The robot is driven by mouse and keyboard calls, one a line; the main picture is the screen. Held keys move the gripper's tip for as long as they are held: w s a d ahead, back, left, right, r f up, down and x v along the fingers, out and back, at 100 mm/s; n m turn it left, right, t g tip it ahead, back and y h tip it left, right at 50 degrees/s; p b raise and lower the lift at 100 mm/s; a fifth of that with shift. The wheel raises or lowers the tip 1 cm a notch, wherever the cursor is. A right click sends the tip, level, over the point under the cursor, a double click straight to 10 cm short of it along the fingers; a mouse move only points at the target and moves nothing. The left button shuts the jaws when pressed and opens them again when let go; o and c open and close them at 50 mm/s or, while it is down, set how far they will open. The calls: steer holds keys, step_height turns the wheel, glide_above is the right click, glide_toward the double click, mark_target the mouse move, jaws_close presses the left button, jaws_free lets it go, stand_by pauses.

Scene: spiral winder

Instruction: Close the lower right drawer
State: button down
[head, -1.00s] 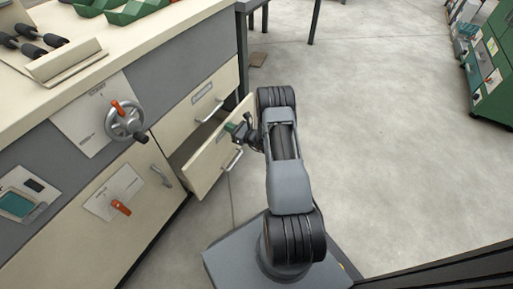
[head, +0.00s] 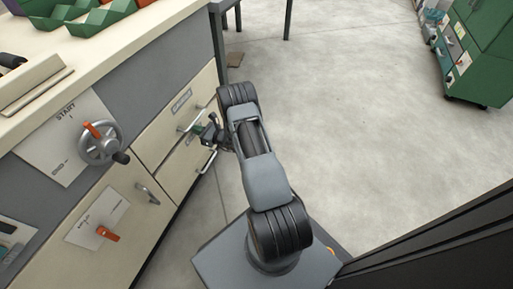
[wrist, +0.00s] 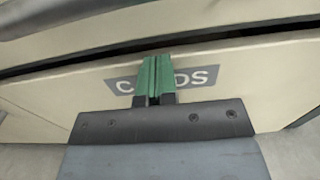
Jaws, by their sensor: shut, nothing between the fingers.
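The lower right drawer (head: 182,176) is a cream front with a metal bar handle, low on the right end of the cabinet. In the head view it looks about flush with the cabinet face. In the wrist view its front (wrist: 240,85) fills the middle, with a dark gap along its top edge. My gripper (head: 204,130) is shut and empty at the drawer front. In the wrist view its green fingertips (wrist: 154,72) cover the middle of a grey label reading "C…DS". They look against the front, but contact is not certain.
The upper drawer (head: 172,112) above looks shut. To the left are a handwheel (head: 100,144) and a cabinet door (head: 125,205) with an orange knob. Green trays (head: 95,18) stand on the worktop. The concrete floor on the right is open, with a green cabinet (head: 480,50) beyond.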

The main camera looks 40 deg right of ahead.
steer(key=shift+w+r, duration=0.25)
steer(key=shift+w, duration=0.1)
steer(key=shift+d, duration=0.1)
steer(key=p+v, duration=0.4)
steer(key=v, duration=1)
steer(key=s+a+r+n+g+y+p, duration=0.15)
steer(key=a+r+n+g+p, duration=0.4)
steer(key=r, duration=0.55)
steer(key=s+a+r+n+g+y+p, duration=0.1)
steer(key=s+a+r+n+g+p, duration=0.35)
steer(key=r, duration=0.75)
steer(key=s+a+r+n+g+y+p, duration=0.15)
steer(key=a+r+n+g+p, duration=0.4)
steer(key=r, duration=0.55)
steer(key=s+r+n+t+h+p, duration=0.1)
steer(key=s+r+n+h+p, duration=0.3)
steer(key=r, duration=0.5)
steer(key=s+r+n+t+h+p, duration=0.1)
steer(key=s+r+n+h+p, duration=0.3)
steer(key=r, duration=0.5)
steer(key=s+r+n+t+h+p, duration=0.1)
steer(key=s+r+n+h+p, duration=0.3)
steer(key=r+n+p, duration=0.3)
steer(key=shift+p+v, duration=0.95)
steer(key=shift+v, duration=0.1)
